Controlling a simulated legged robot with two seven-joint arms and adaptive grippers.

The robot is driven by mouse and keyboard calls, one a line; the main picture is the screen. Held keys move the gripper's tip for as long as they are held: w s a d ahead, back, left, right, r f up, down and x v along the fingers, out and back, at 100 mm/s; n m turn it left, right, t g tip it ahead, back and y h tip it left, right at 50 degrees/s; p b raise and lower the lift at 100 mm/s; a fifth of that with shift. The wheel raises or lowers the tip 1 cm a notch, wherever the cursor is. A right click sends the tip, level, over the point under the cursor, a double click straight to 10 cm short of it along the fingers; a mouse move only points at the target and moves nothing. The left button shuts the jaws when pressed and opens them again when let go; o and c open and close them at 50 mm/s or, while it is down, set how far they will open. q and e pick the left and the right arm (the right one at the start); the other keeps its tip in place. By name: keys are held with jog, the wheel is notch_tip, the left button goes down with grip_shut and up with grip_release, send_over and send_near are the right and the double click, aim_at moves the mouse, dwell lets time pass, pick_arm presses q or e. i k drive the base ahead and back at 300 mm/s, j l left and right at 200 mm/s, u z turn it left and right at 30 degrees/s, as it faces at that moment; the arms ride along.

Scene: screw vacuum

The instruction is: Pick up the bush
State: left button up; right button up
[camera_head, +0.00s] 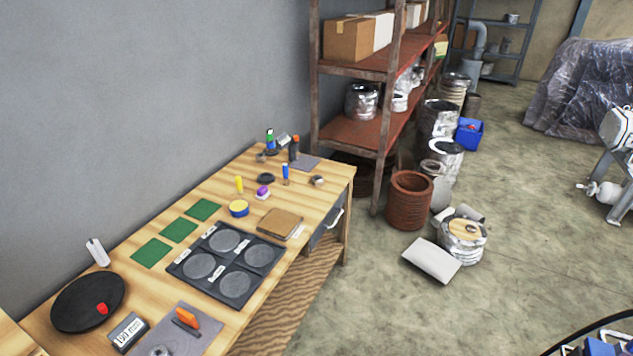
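No plant or bush shows in the head view. An orange-handled tool (187,318) with a dark, wide lower part is at the near end of the wooden workbench (285,262), on a grey mat (205,345). It looks brush-like, but I cannot tell for sure what it is. Neither of my grippers is in view.
A black round disc (75,304) bears a small red piece (102,309). A label block reading 100 mm (129,331), green squares (178,230) and a dark four-disc tray (181,267) share the bench. Shelving (348,71) stands behind; open floor (520,230) lies right.

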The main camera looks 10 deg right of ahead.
aim_at(318, 181)
jog(key=i+l, duration=0.4)
jog(key=i+l+u, duration=0.15)
jog(key=i+l, duration=0.2)
jog(key=l, duration=0.3)
